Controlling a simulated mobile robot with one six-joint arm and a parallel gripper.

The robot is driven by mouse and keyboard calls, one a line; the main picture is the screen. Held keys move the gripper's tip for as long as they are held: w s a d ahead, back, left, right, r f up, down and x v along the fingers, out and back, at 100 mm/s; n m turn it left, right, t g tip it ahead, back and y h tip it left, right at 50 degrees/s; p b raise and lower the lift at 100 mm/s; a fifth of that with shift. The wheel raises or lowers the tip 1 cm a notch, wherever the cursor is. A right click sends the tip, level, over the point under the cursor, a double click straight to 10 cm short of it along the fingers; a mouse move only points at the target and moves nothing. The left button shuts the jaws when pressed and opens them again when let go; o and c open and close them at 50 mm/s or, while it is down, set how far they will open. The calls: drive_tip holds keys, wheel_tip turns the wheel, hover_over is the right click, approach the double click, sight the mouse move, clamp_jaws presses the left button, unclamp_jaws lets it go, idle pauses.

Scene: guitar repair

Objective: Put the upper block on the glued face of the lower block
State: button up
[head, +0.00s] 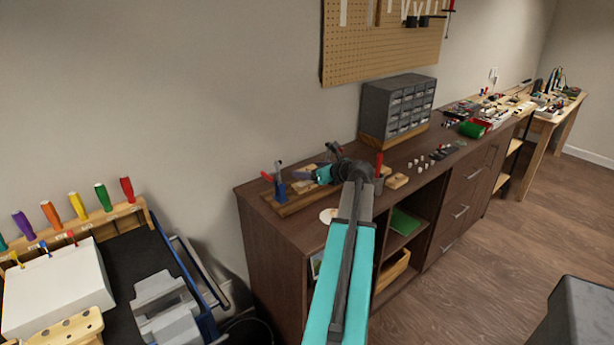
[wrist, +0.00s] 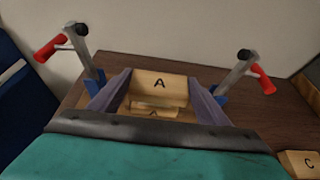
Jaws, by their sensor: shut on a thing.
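My gripper (wrist: 160,84) is shut on a pale wooden block marked A (wrist: 160,88), the upper block, held between its two grey-purple fingers. A second wooden block marked A (wrist: 151,115), the lower block, shows partly just below it in the wrist view. The held block's edge and my gripper's body hide much of it. I cannot tell whether the two blocks touch, and no glue is clearly visible. In the head view my gripper (head: 308,175) is over the left end of the brown workbench, and the blocks there are too small to tell apart.
Two red-handled clamps stand on either side of the blocks, left (wrist: 75,52) and right (wrist: 248,72) in the wrist view. A block marked C (wrist: 299,163) lies at lower right. A grey drawer cabinet (head: 398,108) stands farther along the bench (head: 290,229).

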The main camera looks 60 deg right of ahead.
drive_tip(key=shift+w+d+f, duration=0.1)
drive_tip(key=shift+w+d, duration=0.15)
drive_tip(key=shift+w, duration=0.5)
drive_tip(key=shift+f, duration=0.1)
drive_tip(key=shift+f+p, duration=0.4)
drive_tip(key=shift+f, duration=1.25)
drive_tip(key=shift+f, duration=0.1)
drive_tip(key=o, duration=1.1)
drive_tip(key=shift+c, duration=0.2)
